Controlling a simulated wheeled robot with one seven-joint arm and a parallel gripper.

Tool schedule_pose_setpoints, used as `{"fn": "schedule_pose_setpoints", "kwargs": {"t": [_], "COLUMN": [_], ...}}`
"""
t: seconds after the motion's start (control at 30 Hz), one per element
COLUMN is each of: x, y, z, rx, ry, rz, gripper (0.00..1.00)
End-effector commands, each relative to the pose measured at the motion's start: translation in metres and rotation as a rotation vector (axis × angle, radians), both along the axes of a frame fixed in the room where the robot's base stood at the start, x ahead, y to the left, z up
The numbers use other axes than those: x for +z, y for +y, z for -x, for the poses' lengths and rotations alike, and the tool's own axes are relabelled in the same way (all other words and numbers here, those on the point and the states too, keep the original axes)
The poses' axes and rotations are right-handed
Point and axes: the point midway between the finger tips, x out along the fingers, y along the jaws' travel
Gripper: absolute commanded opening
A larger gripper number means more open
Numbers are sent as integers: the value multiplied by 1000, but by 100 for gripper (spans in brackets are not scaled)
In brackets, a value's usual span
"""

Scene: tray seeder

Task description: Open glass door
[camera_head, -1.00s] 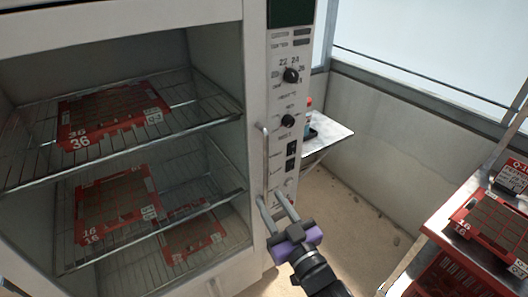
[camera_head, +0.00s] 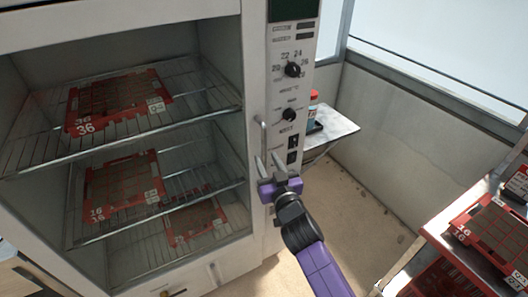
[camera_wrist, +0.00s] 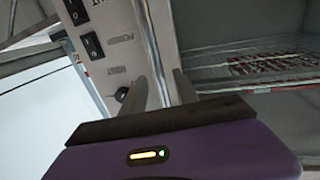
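The glass door (camera_head: 254,70) of the white cabinet appears closed, with racks and red trays showing through its pane. Its handle (camera_head: 262,137) is a slim upright metal bar on the right edge of the door. My gripper (camera_head: 269,160) is at the lower part of the handle with its fingers pointing toward the door. In the wrist view, my gripper (camera_wrist: 158,78) is open, and the handle (camera_wrist: 150,45) runs between its two fingers. I cannot tell whether either finger touches it. The lower end of the handle is hidden by the gripper.
A control panel (camera_head: 291,105) with knobs and switches is right of the door. Behind it stands a small side table (camera_head: 336,123) with a bottle (camera_head: 313,105). A red-and-white cart (camera_head: 455,225) with trays is at the right. Floor between cabinet and cart is clear.

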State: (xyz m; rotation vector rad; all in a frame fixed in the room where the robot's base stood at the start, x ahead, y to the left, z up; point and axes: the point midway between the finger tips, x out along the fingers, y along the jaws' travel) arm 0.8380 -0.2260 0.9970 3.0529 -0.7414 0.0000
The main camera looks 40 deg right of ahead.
Motion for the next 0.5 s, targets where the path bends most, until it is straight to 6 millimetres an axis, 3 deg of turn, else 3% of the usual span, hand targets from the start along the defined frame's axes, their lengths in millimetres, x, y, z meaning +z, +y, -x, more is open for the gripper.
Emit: {"fn": "schedule_pose_setpoints", "kwargs": {"t": [0.2,0.5], "x": [1,0], "y": [-13,-17], "z": [-25,-32], "rx": [0,0], "ry": [0,0], "rz": [-1,0], "gripper": [36,36]}}
